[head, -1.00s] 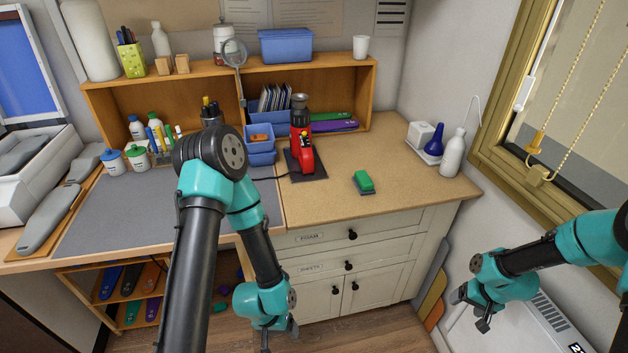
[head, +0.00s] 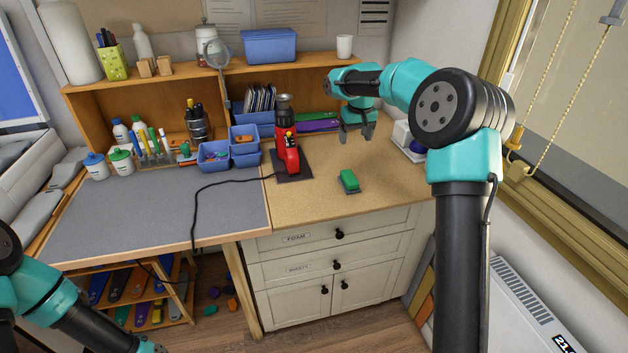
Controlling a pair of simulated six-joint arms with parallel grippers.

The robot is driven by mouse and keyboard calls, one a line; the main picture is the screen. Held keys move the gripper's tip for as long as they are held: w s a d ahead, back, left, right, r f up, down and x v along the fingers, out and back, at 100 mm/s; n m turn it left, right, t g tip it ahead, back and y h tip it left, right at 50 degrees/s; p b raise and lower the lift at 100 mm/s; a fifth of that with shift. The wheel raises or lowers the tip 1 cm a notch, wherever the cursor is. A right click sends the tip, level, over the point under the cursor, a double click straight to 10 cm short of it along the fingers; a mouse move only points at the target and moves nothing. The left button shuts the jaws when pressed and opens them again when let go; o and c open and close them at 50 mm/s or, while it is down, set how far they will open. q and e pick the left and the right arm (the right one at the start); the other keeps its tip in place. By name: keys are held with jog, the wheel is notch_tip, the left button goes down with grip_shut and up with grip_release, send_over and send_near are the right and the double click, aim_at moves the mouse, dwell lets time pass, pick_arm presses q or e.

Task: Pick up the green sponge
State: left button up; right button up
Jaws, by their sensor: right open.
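The green sponge (head: 348,178) lies on the cork-coloured counter above the drawers, with a dark layer at its base. My right gripper (head: 356,139) is open and empty, pointing down above and behind the sponge, apart from it. My left arm shows at the lower left, and its gripper is cut off at the bottom edge, so its jaws cannot be made out.
A red machine (head: 287,150) on a dark plate stands left of the sponge. Blue bins (head: 243,147) are further left, and a white tray (head: 403,139) stands to the right. The counter around the sponge is clear. A black cord crosses the grey mat (head: 150,213).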

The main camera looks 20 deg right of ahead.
jog(key=shift+r, duration=0.2)
send_over(350, 176)
notch_tip(350, 176, down, 12)
jog(key=shift+s+a+f, duration=0.1)
jog(key=shift+s+f, duration=0.05)
dwell(0.4)
jog(key=shift+w+f, duration=0.2)
jog(key=shift+f, duration=2.4)
